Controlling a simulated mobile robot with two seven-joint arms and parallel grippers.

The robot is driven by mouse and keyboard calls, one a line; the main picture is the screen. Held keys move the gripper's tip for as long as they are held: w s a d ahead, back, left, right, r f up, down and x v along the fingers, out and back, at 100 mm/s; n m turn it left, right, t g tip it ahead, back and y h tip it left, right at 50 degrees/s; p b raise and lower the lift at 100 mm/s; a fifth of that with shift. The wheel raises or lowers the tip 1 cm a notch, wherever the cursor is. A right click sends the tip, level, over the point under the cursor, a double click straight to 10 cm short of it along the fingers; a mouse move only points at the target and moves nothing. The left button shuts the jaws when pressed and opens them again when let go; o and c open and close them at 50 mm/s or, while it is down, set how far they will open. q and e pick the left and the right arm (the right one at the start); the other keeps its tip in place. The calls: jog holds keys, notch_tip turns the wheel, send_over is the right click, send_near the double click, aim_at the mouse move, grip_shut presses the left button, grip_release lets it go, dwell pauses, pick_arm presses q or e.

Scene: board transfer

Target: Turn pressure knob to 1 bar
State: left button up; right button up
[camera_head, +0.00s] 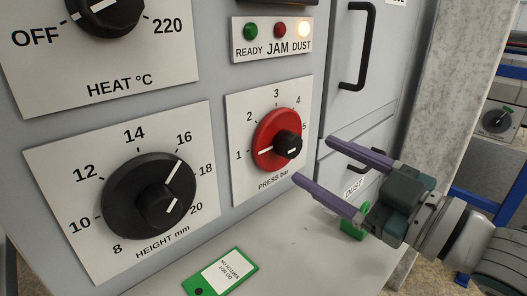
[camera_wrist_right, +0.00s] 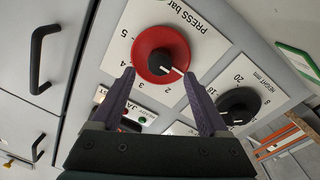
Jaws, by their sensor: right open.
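The red pressure knob (camera_head: 270,133) with a black centre grip sits on the white PRESS bar plate (camera_head: 241,112). Its white line points left, at about the 1 mark. My right gripper (camera_head: 312,158) is open and empty, to the right of the knob and apart from it. In the right wrist view the knob (camera_wrist_right: 149,50) lies just beyond and between the tips of the open right gripper (camera_wrist_right: 159,73). There the line points toward the right fingertip, where the 1 is hidden. My left gripper is in neither view.
The black height knob (camera_head: 128,180) is at the lower left and the heat knob (camera_head: 103,15) above it. The DUST lamp (camera_head: 303,29) is lit. A black door handle (camera_head: 358,45) stands out at the right. A green tag (camera_head: 220,276) lies on the ledge below.

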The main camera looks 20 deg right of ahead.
jog(key=v, duration=0.5)
jog(key=shift+s, duration=0.2)
jog(key=shift+r, duration=0.1)
